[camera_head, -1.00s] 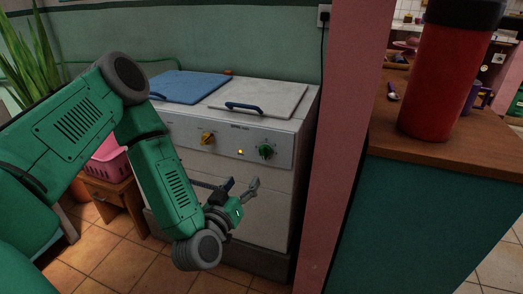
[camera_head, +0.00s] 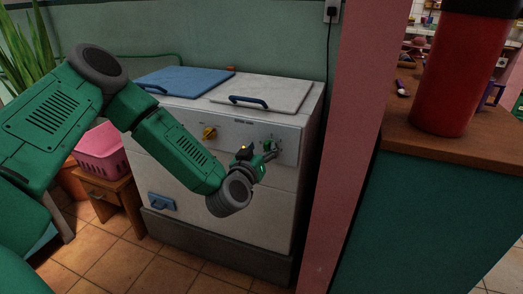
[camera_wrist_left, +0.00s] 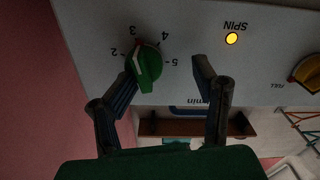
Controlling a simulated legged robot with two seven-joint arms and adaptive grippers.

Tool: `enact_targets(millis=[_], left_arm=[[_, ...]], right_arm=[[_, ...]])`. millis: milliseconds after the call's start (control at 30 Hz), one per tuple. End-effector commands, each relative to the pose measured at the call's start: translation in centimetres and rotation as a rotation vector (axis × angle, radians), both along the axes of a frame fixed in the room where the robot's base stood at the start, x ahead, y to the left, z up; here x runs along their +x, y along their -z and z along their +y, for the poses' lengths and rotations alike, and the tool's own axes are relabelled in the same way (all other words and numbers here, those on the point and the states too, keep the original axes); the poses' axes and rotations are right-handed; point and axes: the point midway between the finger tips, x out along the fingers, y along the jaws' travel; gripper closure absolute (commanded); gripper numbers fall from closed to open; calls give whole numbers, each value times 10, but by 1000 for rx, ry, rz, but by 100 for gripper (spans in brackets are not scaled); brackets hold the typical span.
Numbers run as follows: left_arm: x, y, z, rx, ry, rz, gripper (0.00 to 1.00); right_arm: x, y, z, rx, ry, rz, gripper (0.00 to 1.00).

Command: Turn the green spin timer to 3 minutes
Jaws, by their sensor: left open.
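The green spin timer (camera_head: 267,145) is a round knob on the front panel of a white washing machine (camera_head: 282,182). In the left wrist view the timer (camera_wrist_left: 150,72) shows a pale line on its side toward the 2 and 3; the exact setting is unclear. My left gripper (camera_head: 260,152) is open, right in front of the panel at the timer. In the left wrist view the gripper (camera_wrist_left: 166,76) has the timer between its fingers, much closer to the left finger. I cannot tell if that finger touches it. My right gripper is out of view.
A yellow knob (camera_head: 209,132) sits left of the timer, and a lit yellow lamp (camera_wrist_left: 232,39) shows beside SPIN. A pink pillar (camera_head: 345,150) stands right of the machine. A red canister (camera_head: 455,75) stands on the wooden counter. A pink basket (camera_head: 102,152) is at left.

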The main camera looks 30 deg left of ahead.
Motion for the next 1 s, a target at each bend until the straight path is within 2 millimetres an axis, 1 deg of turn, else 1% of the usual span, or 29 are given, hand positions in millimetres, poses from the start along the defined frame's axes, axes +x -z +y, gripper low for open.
enact_targets(millis=[33, 100, 300, 333, 367, 400, 467, 500, 733, 1000], left_arm=[[5, -4, -1, 2, -4, -10, 47], [6, -5, -1, 2, -3, -10, 47], [6, -2, 5, -6, -1, -10, 47], [5, -2, 6, -7, -1, -9, 49], [5, -1, 6, -8, -1, -9, 60], [5, 0, 8, -10, -1, -9, 74], [5, 0, 8, -11, -2, -9, 95], [5, 0, 8, -10, -2, -8, 96], [6, -1, 8, -18, -11, -10, 96], [5, 0, 9, -172, -6, -47, 96]], right_arm=[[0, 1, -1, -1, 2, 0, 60], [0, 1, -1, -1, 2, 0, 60], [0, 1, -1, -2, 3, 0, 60], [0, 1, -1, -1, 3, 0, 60], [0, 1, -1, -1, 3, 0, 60], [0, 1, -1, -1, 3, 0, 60], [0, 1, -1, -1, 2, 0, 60], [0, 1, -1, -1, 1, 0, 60], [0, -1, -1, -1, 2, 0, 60], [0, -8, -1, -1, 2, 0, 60]])
